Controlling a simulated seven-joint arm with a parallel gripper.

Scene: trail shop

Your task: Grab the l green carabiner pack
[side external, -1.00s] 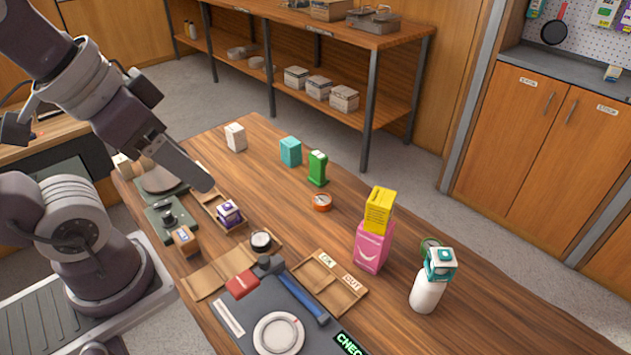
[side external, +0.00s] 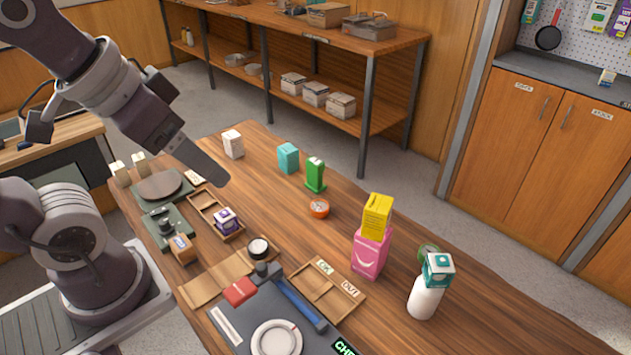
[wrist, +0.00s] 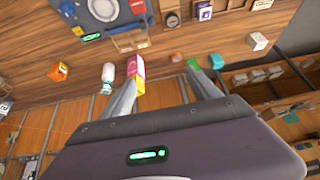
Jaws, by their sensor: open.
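The lower part of the pack is partly hidden by the finger in the wrist view.
A teal box (side external: 288,157) and a white box (side external: 233,144) stand left of the pack. An orange round item (side external: 319,208) lies in front. A yellow box (side external: 377,217) sits on a pink pack (side external: 370,253), beside a white bottle (side external: 426,298).

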